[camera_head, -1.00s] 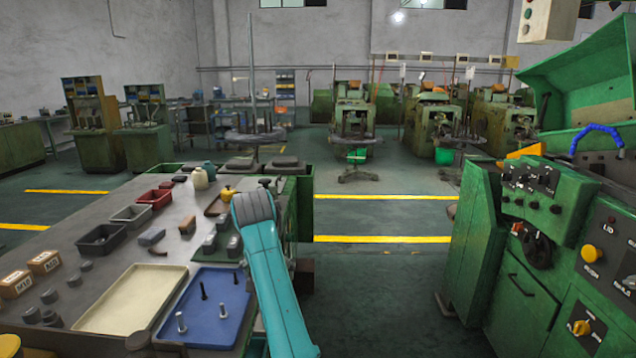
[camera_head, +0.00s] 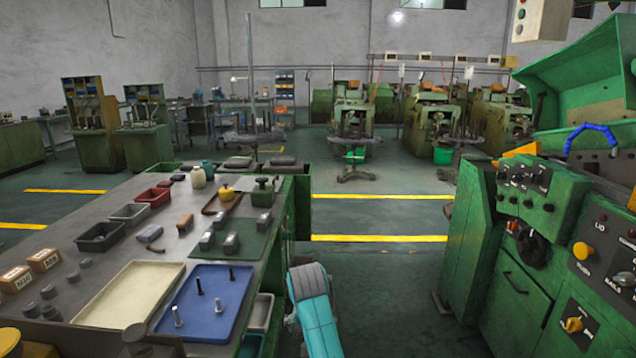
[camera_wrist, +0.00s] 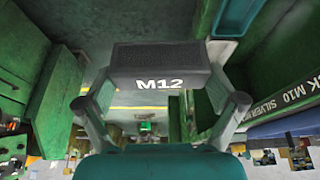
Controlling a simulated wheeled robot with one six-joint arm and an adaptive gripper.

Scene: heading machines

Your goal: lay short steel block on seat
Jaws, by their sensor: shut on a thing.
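A dark grey block marked M12 (camera_wrist: 158,58), which fits the short steel block, is gripped in the wrist view. My gripper (camera_wrist: 160,75) has one finger at each end of it, and the block is held in the air. My gripper and the block do not show in the head view, where only my teal arm shows low in the middle. Several small steel blocks (camera_head: 231,243) stand on a green mat (camera_head: 232,225) at the table's right side. I cannot pick out the seat with certainty.
The grey worktable (camera_head: 130,250) holds a blue tray (camera_head: 217,325) with bolts, a cream tray (camera_head: 122,312) and small bins. A green machine (camera_head: 520,270) with a control panel stands at the right. Open floor (camera_head: 395,270) lies between table and machine.

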